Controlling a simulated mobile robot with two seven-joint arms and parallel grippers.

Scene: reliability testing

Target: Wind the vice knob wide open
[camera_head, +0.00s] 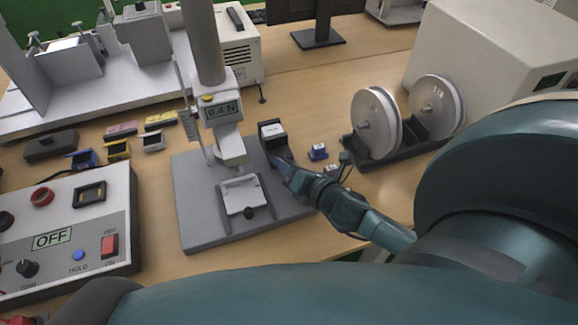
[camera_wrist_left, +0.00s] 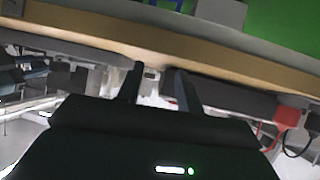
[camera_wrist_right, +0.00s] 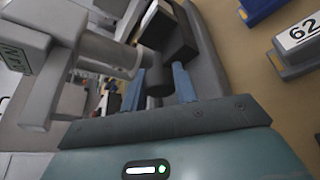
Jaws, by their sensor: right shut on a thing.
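My right gripper (camera_head: 284,172) reaches in from the right to the front of a dark block with a white top (camera_head: 272,132), right of the force gauge. In the right wrist view its two blue fingers (camera_wrist_right: 160,88) are shut on a dark round knob (camera_wrist_right: 157,78) in front of that block (camera_wrist_right: 168,32). A light grey vice-like fixture (camera_head: 238,192) with a small black knob (camera_head: 249,212) stands under the gauge, apart from my gripper. My left gripper (camera_wrist_left: 158,85) shows only in the left wrist view, open, with nothing between its fingers.
The force gauge (camera_head: 221,110) hangs over the grey base plate (camera_head: 200,225), close to my right gripper. A control box reading OFF (camera_head: 118,200) is at left. Small blue block (camera_head: 318,152) and a reel stand (camera_head: 372,155) are at right. Bare table shows between.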

